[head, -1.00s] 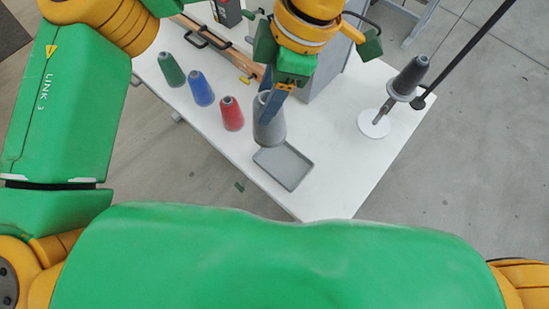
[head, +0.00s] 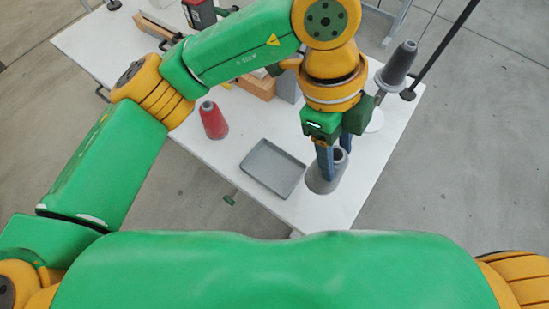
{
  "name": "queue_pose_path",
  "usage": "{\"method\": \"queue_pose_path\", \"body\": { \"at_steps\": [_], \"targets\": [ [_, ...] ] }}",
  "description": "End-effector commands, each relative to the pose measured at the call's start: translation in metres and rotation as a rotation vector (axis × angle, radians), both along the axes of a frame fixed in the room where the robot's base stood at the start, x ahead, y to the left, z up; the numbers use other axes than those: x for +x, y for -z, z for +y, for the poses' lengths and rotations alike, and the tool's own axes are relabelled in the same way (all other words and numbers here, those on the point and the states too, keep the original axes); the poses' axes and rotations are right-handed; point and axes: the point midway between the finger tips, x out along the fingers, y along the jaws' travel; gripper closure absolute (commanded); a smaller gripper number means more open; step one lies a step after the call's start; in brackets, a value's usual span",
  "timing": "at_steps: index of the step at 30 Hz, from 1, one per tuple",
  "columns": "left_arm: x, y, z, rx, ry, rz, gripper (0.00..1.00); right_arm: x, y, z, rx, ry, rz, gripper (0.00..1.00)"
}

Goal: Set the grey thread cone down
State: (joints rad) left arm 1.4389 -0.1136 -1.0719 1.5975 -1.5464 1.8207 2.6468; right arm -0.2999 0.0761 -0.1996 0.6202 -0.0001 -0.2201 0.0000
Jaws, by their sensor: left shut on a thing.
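The grey thread cone (head: 323,183) is upright, or nearly so, at the right of the grey tray in the head view. My left gripper (head: 333,169) is shut on it near its top, coming from above. The blue fingers hide part of the cone. I cannot tell whether its base touches the white table (head: 290,212) or hangs just above it. My right gripper is not in view.
The shallow grey tray (head: 272,169) lies empty just left of the cone. A red cone (head: 213,121) stands farther left. A dark cone (head: 399,63) sits on a stand behind at right. The table's right edge is close to the held cone.

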Motion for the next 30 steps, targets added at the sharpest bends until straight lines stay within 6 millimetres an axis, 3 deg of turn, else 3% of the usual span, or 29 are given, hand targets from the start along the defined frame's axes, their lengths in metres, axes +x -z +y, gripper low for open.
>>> {"method": "queue_pose_path", "body": {
  "at_steps": [6,10,16,21,29,30],
  "targets": [
    [0.042,0.03,0.059,0.005,-0.009,0.007,1.0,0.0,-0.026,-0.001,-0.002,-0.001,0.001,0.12],
    [0.056,0.062,0.077,0.005,-0.003,0.005,1.0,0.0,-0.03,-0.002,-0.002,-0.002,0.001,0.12],
    [0.068,0.09,0.095,0.007,-0.001,0.006,1.0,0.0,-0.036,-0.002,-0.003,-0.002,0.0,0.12],
    [0.068,0.115,0.093,0.003,0.002,0.003,1.0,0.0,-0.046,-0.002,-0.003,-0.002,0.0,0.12],
    [0.068,0.119,0.092,0.003,0.003,0.001,1.0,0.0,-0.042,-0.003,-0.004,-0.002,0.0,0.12],
    [0.068,0.12,0.092,0.003,0.003,0.001,0.43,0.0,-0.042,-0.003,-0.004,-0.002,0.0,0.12]
  ]
}}
